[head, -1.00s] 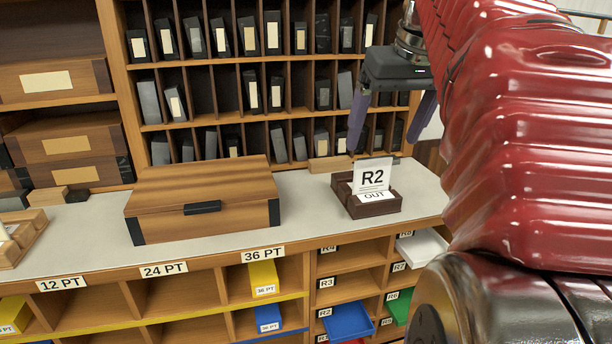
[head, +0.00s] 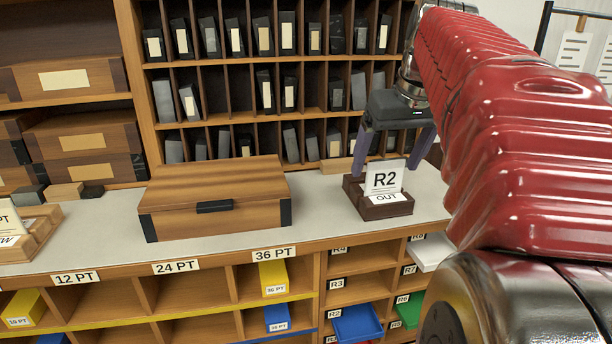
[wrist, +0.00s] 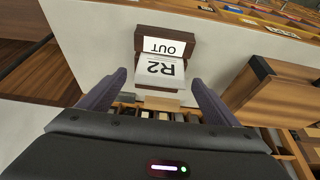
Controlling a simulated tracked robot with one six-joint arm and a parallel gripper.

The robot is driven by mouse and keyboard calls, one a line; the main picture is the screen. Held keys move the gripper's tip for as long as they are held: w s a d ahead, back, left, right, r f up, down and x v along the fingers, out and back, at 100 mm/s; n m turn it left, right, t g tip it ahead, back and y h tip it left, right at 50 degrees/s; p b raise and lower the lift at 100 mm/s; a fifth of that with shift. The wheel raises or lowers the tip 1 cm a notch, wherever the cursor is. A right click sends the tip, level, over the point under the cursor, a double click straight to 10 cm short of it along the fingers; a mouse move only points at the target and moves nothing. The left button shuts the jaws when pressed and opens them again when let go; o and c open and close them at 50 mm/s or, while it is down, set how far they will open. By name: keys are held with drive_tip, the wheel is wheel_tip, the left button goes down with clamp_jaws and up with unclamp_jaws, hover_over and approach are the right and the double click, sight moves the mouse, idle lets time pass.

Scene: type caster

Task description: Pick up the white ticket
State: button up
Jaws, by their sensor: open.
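The white ticket (head: 383,178), marked R2, stands upright in a dark wooden holder (head: 378,208) labelled OUT on the grey counter. My gripper (head: 386,170) is open with its fingers pointing down, close above and around or behind the ticket's top; the exact depth is hard to tell. In the wrist view the ticket (wrist: 160,70) lies ahead of and between the two spread fingers (wrist: 160,90). Nothing is held. The holder also shows in the wrist view (wrist: 198,46).
A closed wooden case (head: 214,200) stands on the counter left of the holder. A rack of pigeonholes (head: 265,75) rises behind. A small wood block (head: 337,166) lies behind the holder. A ticket stand (head: 30,235) is at the far left. Clear counter separates case and holder.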

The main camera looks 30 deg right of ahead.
drive_tip(key=shift+w+f, duration=0.2)
drive_tip(key=shift+f, duration=0.45)
drive_tip(key=shift+c, duration=0.6)
drive_tip(key=c, duration=1)
drive_tip(key=shift+r, duration=0.2)
drive_tip(key=shift+r, duration=4.85)
